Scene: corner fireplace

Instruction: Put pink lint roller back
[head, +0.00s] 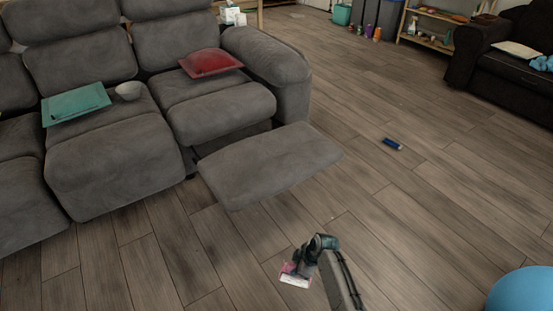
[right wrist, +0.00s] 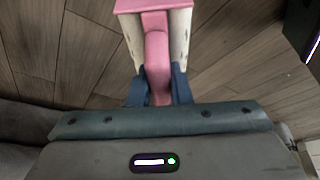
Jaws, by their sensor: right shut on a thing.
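My right gripper (head: 303,262) is low in the head view, over the wooden floor. In the right wrist view my right gripper (right wrist: 159,92) is shut on the pink handle of the lint roller (right wrist: 157,62). The roller's pale head with pink parts extends away from the jaws. In the head view the lint roller (head: 294,279) shows as a small pink and white shape at the gripper's tip, held above the floor. My left gripper is not in view.
A grey reclining sofa (head: 100,165) with its footrest (head: 270,165) out fills the left. A blue object (head: 392,144) lies on the floor. A blue ball (head: 523,292) is at lower right. A low shelf (head: 432,40) and dark sofa (head: 505,75) stand at the back right. The middle floor is mostly clear.

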